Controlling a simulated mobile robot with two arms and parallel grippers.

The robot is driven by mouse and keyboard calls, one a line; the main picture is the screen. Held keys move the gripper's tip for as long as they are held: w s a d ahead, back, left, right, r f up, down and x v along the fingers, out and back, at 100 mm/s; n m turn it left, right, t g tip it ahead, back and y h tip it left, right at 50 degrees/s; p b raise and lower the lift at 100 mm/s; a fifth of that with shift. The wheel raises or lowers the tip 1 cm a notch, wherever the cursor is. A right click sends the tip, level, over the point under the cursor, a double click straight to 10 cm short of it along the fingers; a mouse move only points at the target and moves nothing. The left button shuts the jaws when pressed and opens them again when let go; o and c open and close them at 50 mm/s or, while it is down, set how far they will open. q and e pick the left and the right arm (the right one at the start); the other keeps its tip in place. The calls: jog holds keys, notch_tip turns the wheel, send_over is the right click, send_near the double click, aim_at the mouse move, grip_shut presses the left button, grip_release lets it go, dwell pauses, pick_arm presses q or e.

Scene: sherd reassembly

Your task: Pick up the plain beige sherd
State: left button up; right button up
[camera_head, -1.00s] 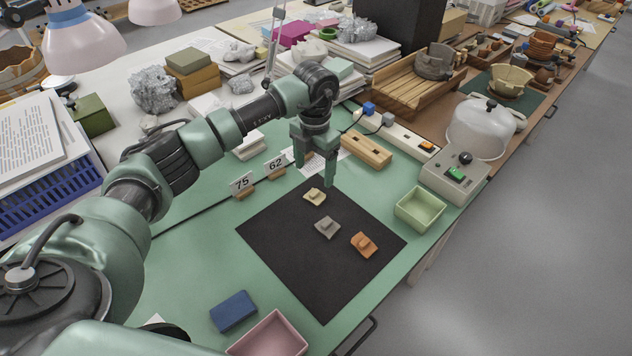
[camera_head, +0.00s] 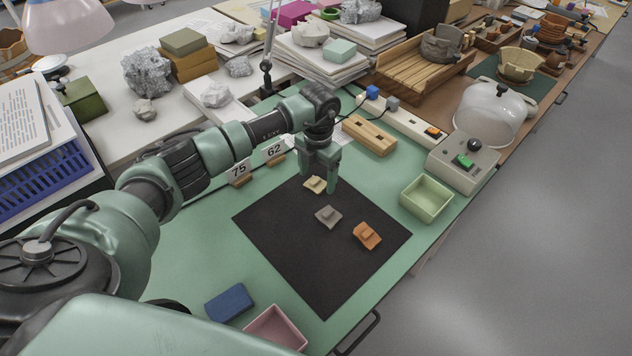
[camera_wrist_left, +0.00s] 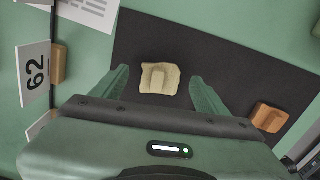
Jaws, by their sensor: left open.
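The plain beige sherd (camera_head: 315,185) lies near the far corner of the black mat (camera_head: 300,262), with a raised block on its top. My left gripper (camera_head: 320,187) is open just above it, pointing down. In the left wrist view the beige sherd (camera_wrist_left: 158,78) sits between the two spread fingers (camera_wrist_left: 160,88), a little beyond their tips' midline, with a gap on each side. A grey sherd (camera_head: 328,216) and an orange sherd (camera_head: 367,236) lie nearer on the mat. The right gripper does not show.
Number cards 75 (camera_head: 239,171) and 62 (camera_head: 273,152) stand left of the mat. A wooden block (camera_head: 369,136) lies behind it. A green tray (camera_head: 426,199) stands right; a blue block (camera_head: 230,302) and pink tray (camera_head: 275,331) stand at the front.

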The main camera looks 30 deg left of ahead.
pick_arm(q)
jog(key=shift+f, duration=0.3)
jog(key=c, duration=1.5)
jog(key=shift+r, duration=0.1)
